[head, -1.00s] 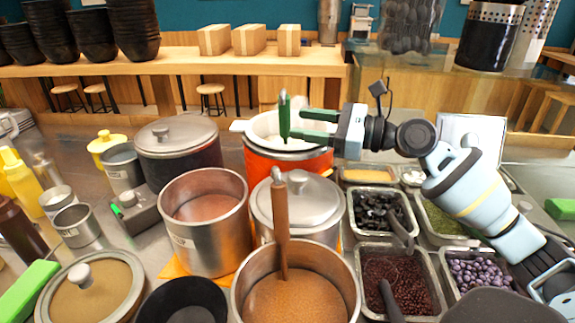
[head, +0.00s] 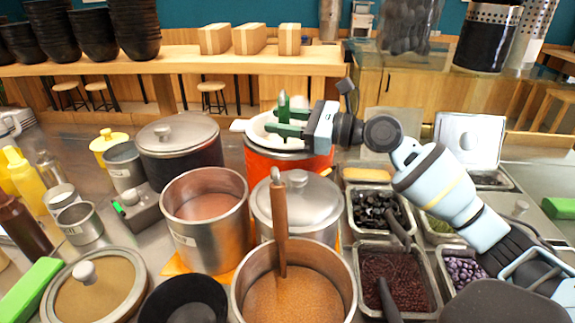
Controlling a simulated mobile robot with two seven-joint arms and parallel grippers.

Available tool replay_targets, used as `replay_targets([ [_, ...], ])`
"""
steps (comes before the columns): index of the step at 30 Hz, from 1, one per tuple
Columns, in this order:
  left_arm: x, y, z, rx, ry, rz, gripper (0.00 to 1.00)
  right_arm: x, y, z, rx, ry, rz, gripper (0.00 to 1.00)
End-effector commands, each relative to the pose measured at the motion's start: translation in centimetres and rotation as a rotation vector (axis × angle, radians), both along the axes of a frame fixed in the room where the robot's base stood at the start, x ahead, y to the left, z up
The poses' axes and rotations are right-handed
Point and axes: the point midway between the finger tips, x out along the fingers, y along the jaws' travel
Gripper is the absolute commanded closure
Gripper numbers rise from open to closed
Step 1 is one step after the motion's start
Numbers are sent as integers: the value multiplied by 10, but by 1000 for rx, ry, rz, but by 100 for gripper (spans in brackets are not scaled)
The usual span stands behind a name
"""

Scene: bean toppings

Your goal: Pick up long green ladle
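The long green ladle (head: 283,104) stands with its handle upright in the orange pot (head: 262,172) with a white rim, at the middle of the head view. Its lower end is hidden inside the pot. My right gripper (head: 279,122) has green fingers and reaches in from the right over the pot. Its fingers are apart, one on the near side and one on the far side of the ladle handle. I cannot see whether they touch it. My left gripper is not in view.
A lidded steel pot (head: 300,207) and an open pot with a wooden-handled ladle (head: 280,228) stand in front. A brown-filled pot (head: 206,235) is at left. Topping trays (head: 352,262) lie at right under my arm. A dark lidded pot (head: 180,150) stands behind left.

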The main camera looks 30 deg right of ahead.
Motion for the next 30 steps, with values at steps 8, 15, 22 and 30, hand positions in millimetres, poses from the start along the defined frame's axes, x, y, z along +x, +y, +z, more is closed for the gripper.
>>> replay_targets([
  [8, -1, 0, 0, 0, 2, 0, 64, 0, 0, 0, 0, 0, 0, 100],
  [15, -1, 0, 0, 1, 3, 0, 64, 0, 0, 1, 0, -1, 0, 100],
  [22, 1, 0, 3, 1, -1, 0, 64, 0, 0, 13, 0, -4, 0, 100],
  [30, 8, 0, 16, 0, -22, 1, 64, -1, -1, 58, 0, -10, 0, 100],
])
